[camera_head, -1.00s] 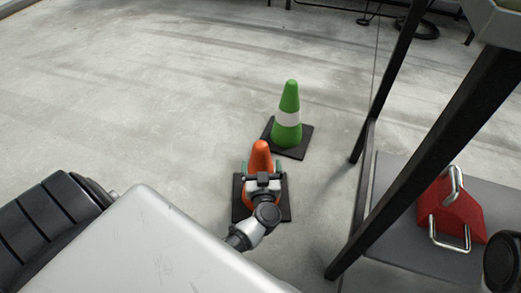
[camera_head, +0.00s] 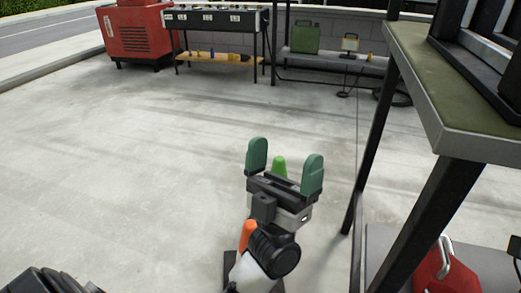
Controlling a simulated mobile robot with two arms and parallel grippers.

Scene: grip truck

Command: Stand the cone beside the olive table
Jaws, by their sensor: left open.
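The orange cone (camera_head: 247,235) stands on the floor, mostly hidden behind my left arm; part of its dark base (camera_head: 230,262) shows. The green cone (camera_head: 280,166) is behind my left gripper, with only its tip showing between the fingers. The olive table (camera_head: 415,75) is at the right, with an olive top, dark legs and a grey lower shelf. My left gripper (camera_head: 285,165) is raised, open and empty, its green fingers pointing up and away in the picture. My right gripper does not show clearly.
A red toolbox (camera_head: 445,275) sits on the table's lower shelf, and a black frame stands on its top. A red machine (camera_head: 137,35), a bench (camera_head: 215,18) and a shelf with a green can (camera_head: 306,37) line the back. The floor at left is clear.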

